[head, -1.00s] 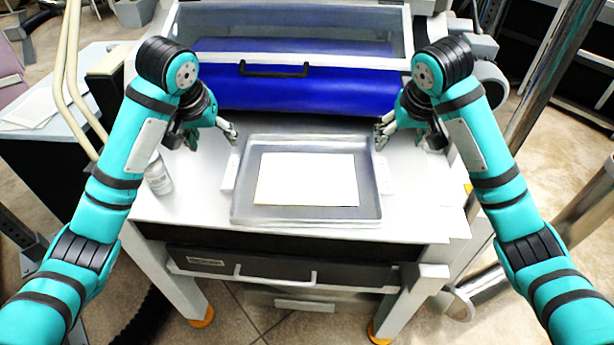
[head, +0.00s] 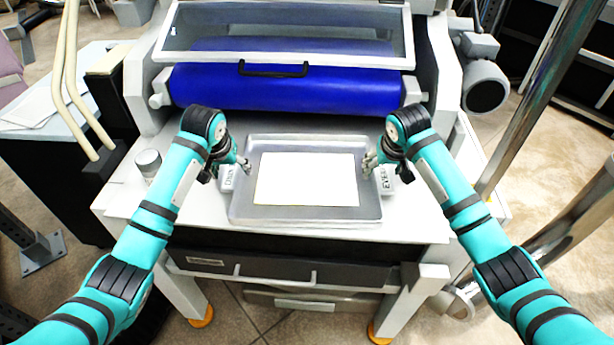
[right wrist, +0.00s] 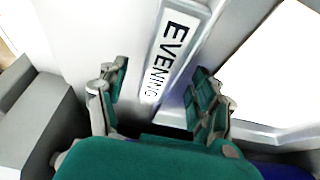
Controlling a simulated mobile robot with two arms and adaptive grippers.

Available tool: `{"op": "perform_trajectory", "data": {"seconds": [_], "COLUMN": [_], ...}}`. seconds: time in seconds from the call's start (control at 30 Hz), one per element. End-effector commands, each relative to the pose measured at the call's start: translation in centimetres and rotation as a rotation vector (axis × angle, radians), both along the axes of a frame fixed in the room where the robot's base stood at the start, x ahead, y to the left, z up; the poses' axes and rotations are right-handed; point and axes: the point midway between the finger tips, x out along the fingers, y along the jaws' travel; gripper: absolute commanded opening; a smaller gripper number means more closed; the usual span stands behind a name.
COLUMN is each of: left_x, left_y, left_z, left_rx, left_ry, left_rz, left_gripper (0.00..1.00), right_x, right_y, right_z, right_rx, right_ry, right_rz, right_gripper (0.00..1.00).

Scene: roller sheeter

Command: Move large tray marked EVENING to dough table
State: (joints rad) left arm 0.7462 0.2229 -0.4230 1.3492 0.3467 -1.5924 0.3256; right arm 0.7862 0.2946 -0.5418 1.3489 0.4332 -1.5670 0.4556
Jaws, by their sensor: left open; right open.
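A large grey metal tray (head: 305,219) with a pale flat sheet (head: 306,180) in it lies on the white bed of the roller sheeter. Its right side block reads EVENING in the right wrist view (right wrist: 174,52). The left side block (head: 228,179) carries a label too small to read surely. My left gripper (head: 243,166) is open at the tray's left edge, over that block. My right gripper (head: 369,164) is open at the right edge. In the right wrist view, its fingers (right wrist: 162,92) stand either side of the EVENING block. I cannot pick out the dough table.
The blue roller (head: 290,85) and clear guard (head: 290,42) stand behind the tray. A small grey-lidded jar (head: 149,164) is on the bed's left. A metal post (head: 540,95) rises at the right. A side table with papers (head: 30,110) stands at the left.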

Motion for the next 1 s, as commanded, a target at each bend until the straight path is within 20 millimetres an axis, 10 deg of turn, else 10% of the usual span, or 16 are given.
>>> {"op": "perform_trajectory", "data": {"seconds": [0.4,1.0], "left_x": [0.26,0.27], "left_y": [-0.04,-0.03], "left_z": [-0.65,-0.60], "left_rx": [-0.001,-0.001], "left_ry": [0.000,-0.001], "left_rz": [-0.001,0.000], "left_gripper": [0.66,0.00], "right_x": [0.25,0.24], "right_y": [-0.01,-0.04], "right_z": [-0.68,-0.66], "right_rx": [0.000,-0.001], "right_ry": [0.000,0.000], "right_rz": [0.000,0.000], "right_gripper": [0.66,0.00]}}
